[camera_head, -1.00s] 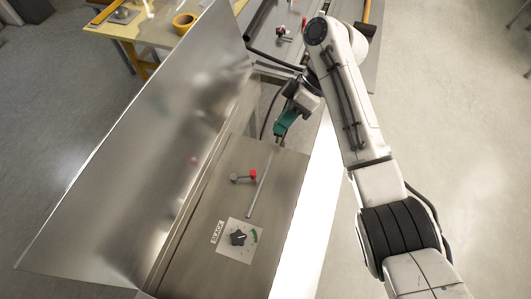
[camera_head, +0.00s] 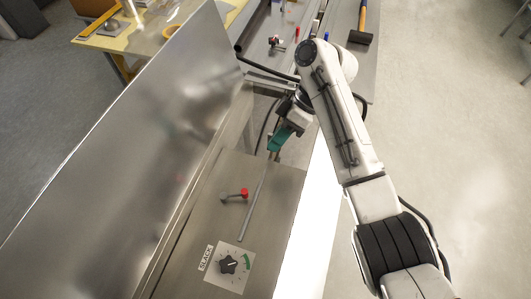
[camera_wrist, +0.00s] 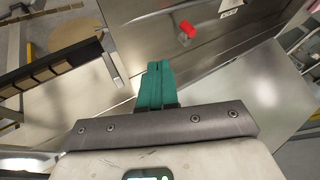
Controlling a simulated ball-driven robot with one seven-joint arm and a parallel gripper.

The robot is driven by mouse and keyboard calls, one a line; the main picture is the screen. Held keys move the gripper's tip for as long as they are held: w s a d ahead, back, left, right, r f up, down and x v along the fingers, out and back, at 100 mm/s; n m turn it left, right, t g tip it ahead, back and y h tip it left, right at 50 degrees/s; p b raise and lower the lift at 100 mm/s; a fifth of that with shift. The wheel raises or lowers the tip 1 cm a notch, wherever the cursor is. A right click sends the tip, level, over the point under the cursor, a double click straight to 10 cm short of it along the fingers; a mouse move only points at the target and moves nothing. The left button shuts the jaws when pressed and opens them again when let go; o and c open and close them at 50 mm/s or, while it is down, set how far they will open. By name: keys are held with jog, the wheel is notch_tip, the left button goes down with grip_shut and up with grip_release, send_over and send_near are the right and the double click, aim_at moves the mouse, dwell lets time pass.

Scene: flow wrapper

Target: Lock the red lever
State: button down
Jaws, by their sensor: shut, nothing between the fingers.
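The red lever (camera_head: 243,193) has a red knob and a short grey arm on the flat metal panel, next to a long thin slot or bar (camera_head: 252,208). In the wrist view the red knob (camera_wrist: 187,29) shows near the top, beyond my fingertips and to their right. My gripper (camera_head: 275,150) has teal fingers, shut and empty, at the far edge of the panel, apart from the lever. In the wrist view the shut fingers (camera_wrist: 159,70) point up the picture.
A black dial (camera_head: 228,264) with a "SLACK" label sits on the near part of the panel. A tall tilted metal cover (camera_head: 120,140) stands along the left. A second small red-tipped part (camera_head: 276,41) and a hammer (camera_head: 361,30) lie farther back.

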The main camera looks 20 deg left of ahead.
aim_at(234, 195)
jog(key=p+x, duration=0.1)
jog(key=x, duration=0.7)
jog(key=shift+s, duration=0.1)
jog(key=s+p, duration=0.2)
jog(key=s, duration=0.1)
jog(key=shift+a+f, duration=0.1)
jog(key=shift+f, duration=0.1)
jog(key=shift+s+f+p, duration=0.15)
jog(key=shift+s+p, duration=0.35)
jog(key=shift+s, duration=0.2)
